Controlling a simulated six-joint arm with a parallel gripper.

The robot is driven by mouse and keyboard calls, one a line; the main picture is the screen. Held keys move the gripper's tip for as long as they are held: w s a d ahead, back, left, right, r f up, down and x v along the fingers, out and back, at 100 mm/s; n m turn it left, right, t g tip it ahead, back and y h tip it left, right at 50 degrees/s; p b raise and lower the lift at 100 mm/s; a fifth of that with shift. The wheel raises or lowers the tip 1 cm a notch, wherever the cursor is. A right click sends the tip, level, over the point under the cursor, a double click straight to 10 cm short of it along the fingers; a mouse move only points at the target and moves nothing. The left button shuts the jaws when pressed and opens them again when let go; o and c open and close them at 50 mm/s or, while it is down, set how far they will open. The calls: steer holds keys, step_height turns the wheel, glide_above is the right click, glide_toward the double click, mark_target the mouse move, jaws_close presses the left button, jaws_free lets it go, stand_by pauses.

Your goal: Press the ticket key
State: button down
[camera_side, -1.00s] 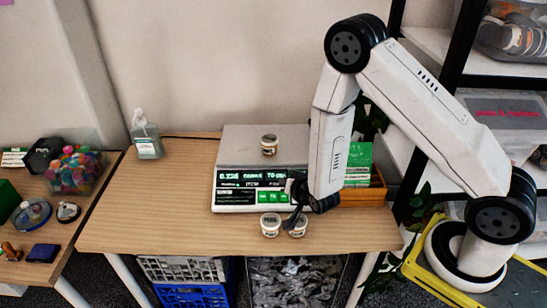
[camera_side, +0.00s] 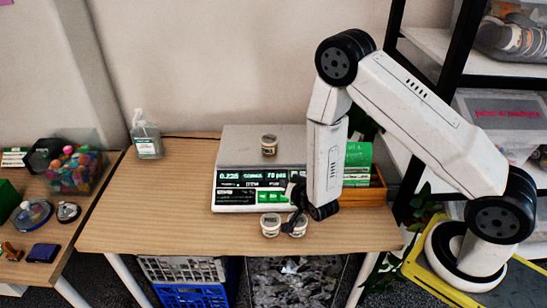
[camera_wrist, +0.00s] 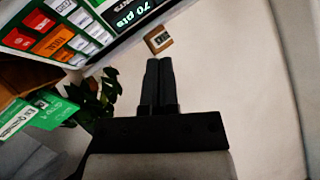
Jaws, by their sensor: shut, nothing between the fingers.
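The scale (camera_side: 262,140) stands on the table, with a lit green display and a keypad on its front. Its keypad (camera_wrist: 62,38) fills the upper left of the wrist view, with red, orange, green and white keys. The orange key (camera_wrist: 53,43) is the largest; the lettering is too small to tell which key is the ticket key. My gripper (camera_wrist: 158,64) is shut and empty, to the right of the keys in that view. In the side view my gripper (camera_side: 295,222) is at the scale's front right, partly covering that corner.
An orange tray with green cards (camera_side: 362,186) is at the right. A bottle (camera_side: 146,138) stands back left; the table's left is clear.

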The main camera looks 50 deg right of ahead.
steer(key=shift+w+d+f, duration=0.35)
steer(key=shift+f, duration=0.8)
steer(key=shift+w+d+f, duration=0.35)
steer(key=shift+d+f, duration=0.05)
steer(key=shift+f, duration=0.8)
steer(key=shift+w+d+f, duration=0.35)
steer(key=shift+f, duration=0.8)
steer(key=shift+w+d+f, duration=0.2)
steer(key=shift+w+f, duration=0.05)
steer(key=shift+f, duration=0.5)
stand_by(0.7)
steer(key=shift+r, duration=0.15)
steer(key=shift+s+a+r, duration=0.2)
steer(key=shift+s+r, duration=0.05)
steer(key=shift+r, duration=0.35)
steer(key=shift+r, duration=0.1)
steer(key=shift+s+a+r, duration=0.25)
steer(key=shift+r, duration=0.5)
steer(key=shift+s+a+r, duration=0.2)
steer(key=shift+a+r, duration=0.05)
steer(key=shift+r, duration=0.45)
steer(key=shift+s+a+r, duration=0.25)
steer(key=shift+r, duration=0.5)
